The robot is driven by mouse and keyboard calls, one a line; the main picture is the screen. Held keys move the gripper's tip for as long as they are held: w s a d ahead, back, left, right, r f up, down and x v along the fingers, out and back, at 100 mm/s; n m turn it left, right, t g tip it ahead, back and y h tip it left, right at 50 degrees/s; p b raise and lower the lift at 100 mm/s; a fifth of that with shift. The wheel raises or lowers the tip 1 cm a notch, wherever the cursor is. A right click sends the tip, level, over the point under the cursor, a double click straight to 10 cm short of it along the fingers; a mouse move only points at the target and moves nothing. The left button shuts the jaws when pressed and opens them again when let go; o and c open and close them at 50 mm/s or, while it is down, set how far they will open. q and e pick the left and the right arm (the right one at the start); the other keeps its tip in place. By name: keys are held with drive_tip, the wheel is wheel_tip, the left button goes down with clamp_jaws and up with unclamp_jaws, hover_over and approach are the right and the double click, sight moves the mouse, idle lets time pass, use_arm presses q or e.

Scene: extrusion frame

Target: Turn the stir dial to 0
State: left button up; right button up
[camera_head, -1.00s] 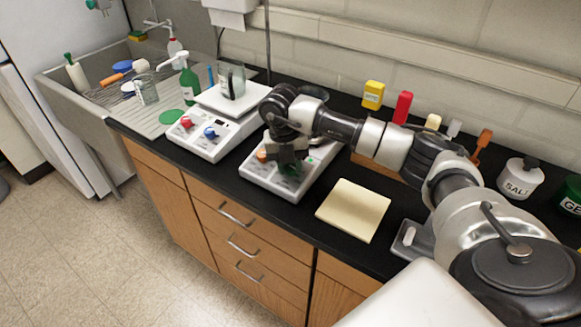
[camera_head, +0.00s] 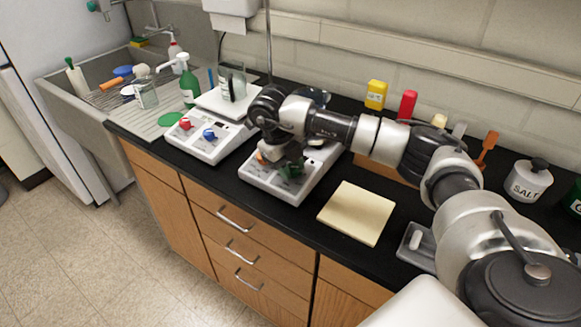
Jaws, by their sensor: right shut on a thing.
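The nearer stirrer-hotplate unit (camera_head: 318,185) is a light grey box on the black counter, with an orange dial (camera_head: 261,157) and a green dial (camera_head: 295,172) on its front panel. My right gripper (camera_head: 289,168) points down over this panel and is shut on the green dial, which it partly hides. The orange dial sits just left of the fingers. A second unit (camera_head: 208,150) to the left has a red dial (camera_head: 185,123) and a blue dial (camera_head: 209,135). The dial markings are too small to read. My left gripper is out of view.
A glass beaker (camera_head: 232,84) stands on the left unit's plate. A cream pad (camera_head: 356,212) and a small grey tray (camera_head: 410,252) lie to the right. A salt jar (camera_head: 527,183) and several coloured bottles stand at the back. The sink (camera_head: 62,100) is far left.

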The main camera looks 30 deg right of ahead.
idle(0.5)
drive_tip(key=o, duration=0.9)
drive_tip(key=v, duration=1.1)
drive_tip(key=shift+f, duration=0.1)
